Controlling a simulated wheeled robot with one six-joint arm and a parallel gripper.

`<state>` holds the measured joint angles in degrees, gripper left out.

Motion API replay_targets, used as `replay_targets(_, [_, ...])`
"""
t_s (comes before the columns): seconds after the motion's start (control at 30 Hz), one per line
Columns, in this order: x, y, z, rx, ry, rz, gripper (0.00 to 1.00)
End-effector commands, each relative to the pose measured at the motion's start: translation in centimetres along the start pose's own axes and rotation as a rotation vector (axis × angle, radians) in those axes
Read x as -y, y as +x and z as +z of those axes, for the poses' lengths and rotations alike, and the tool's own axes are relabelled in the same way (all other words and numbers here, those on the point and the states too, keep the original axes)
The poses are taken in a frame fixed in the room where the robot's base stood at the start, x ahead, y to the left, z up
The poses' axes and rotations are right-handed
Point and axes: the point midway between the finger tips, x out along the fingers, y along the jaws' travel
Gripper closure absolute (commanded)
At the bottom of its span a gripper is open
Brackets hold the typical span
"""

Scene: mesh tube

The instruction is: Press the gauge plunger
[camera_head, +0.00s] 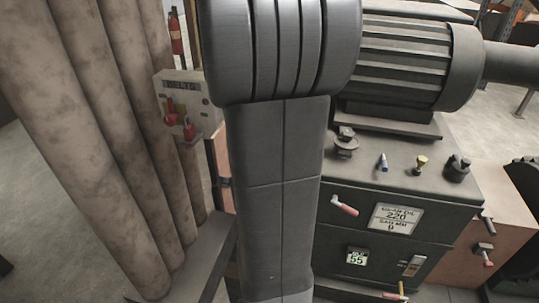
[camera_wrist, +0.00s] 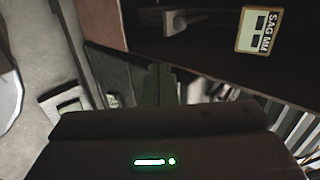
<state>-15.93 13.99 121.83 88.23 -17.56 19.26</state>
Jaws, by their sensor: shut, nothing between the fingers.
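In the head view, a dark machine cabinet carries a display plate (camera_head: 396,218) reading "GEAR OIL 220" and "SAG MM 0". A small brass-topped post (camera_head: 421,163) stands on the cabinet's top; I cannot tell whether it is the gauge plunger. In the wrist view, the "SAG MM" plate (camera_wrist: 259,31) shows rotated at upper right, with a small grey part (camera_wrist: 175,22) left of it. My gripper (camera_wrist: 160,80) is shut and empty, its dark fingers below and apart from that part in the picture. The head view does not show my gripper; my arm fills the middle.
A red-tipped lever (camera_head: 345,207) and a small green display (camera_head: 356,259) are on the cabinet's front. A large motor (camera_head: 412,60) sits above. Thick pipes (camera_head: 110,130) and a "BELTS" board (camera_head: 184,105) stand left. Grey floor shows at far left.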

Motion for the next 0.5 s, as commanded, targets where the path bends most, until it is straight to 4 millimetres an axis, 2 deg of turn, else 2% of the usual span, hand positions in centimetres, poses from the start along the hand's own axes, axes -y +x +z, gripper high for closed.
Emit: replay_targets(0.5, [0.12, 0.19, -0.12, -0.04, 0.028, 0.004, 1.0])
